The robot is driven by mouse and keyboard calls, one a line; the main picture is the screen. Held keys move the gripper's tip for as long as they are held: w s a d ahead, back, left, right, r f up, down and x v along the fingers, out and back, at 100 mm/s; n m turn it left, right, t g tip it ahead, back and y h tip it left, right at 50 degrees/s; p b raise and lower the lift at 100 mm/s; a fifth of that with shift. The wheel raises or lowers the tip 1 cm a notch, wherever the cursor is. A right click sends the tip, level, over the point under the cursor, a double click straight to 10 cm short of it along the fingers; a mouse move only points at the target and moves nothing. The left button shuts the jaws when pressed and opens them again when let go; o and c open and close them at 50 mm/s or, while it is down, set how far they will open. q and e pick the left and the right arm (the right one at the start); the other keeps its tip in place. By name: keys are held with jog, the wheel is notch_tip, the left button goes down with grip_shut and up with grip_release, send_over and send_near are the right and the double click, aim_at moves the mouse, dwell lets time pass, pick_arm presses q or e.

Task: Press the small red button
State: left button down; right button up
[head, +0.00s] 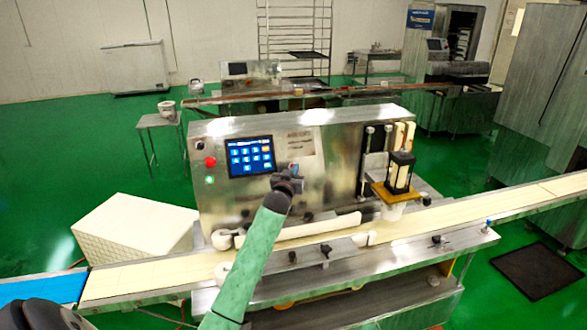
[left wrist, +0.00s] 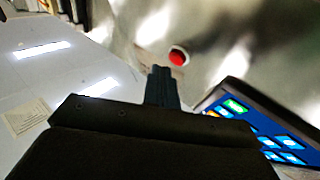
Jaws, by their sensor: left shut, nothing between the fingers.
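The small red button (head: 210,161) is on the front of the steel machine (head: 330,185), left of its blue touch screen (head: 250,156). A green-lit button (head: 209,180) sits just below it. My left gripper (head: 287,171) is in front of the machine near the lower right of the screen, to the right of the red button in the head view. In the left wrist view the gripper's closed fingers (left wrist: 161,75) point toward the panel, and the red button (left wrist: 178,57) shows just beyond and to the right of the tips. I see no contact with the button.
A conveyor (head: 400,224) runs across in front of the machine. A white box (head: 130,235) stands at the left. A dark-and-amber hopper unit (head: 398,175) is on the machine's right side. The screen edge (left wrist: 240,110) lies close to the fingers in the left wrist view.

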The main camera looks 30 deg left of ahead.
dwell(0.9)
pick_arm(q)
jog(key=shift+w+a+f, duration=0.15)
jog(key=shift+w+a, duration=0.1)
dwell(0.6)
jog(key=shift+w+a, duration=0.1)
dwell(0.6)
jog(key=shift+w+a+f, duration=0.1)
jog(key=shift+a+f, duration=0.05)
dwell(0.3)
dwell(0.4)
jog(key=shift+s+d+r, duration=0.3)
jog(key=shift+s+d, duration=0.15)
jog(key=shift+d, duration=0.05)
